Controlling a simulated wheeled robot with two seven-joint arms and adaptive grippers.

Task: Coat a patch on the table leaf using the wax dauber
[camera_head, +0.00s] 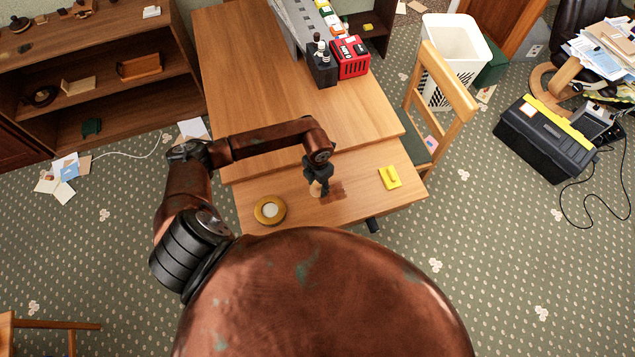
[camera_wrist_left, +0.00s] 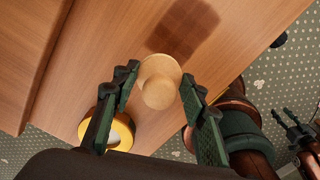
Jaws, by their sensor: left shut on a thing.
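The wax dauber (camera_head: 316,188), a pale wooden piece with a round knob, is in my left gripper (camera_head: 318,178). In the left wrist view the dauber (camera_wrist_left: 158,90) sits between the two dark green fingers. It is at the table leaf (camera_head: 290,212), beside a darker brown square patch (camera_head: 335,190); the patch also shows in the wrist view (camera_wrist_left: 184,27). I cannot tell whether the dauber's face touches the wood. A round yellow-rimmed tin (camera_head: 270,210) with pale contents stands left of the dauber. My right gripper (camera_wrist_left: 298,132) shows partly at the wrist view's right edge, its jaws unclear.
A yellow block (camera_head: 390,177) lies on the leaf at right. The main table top (camera_head: 250,80) holds a red box (camera_head: 350,57) and a dark bottle holder (camera_head: 321,68) at the back. A wooden chair (camera_head: 445,90) stands close on the right.

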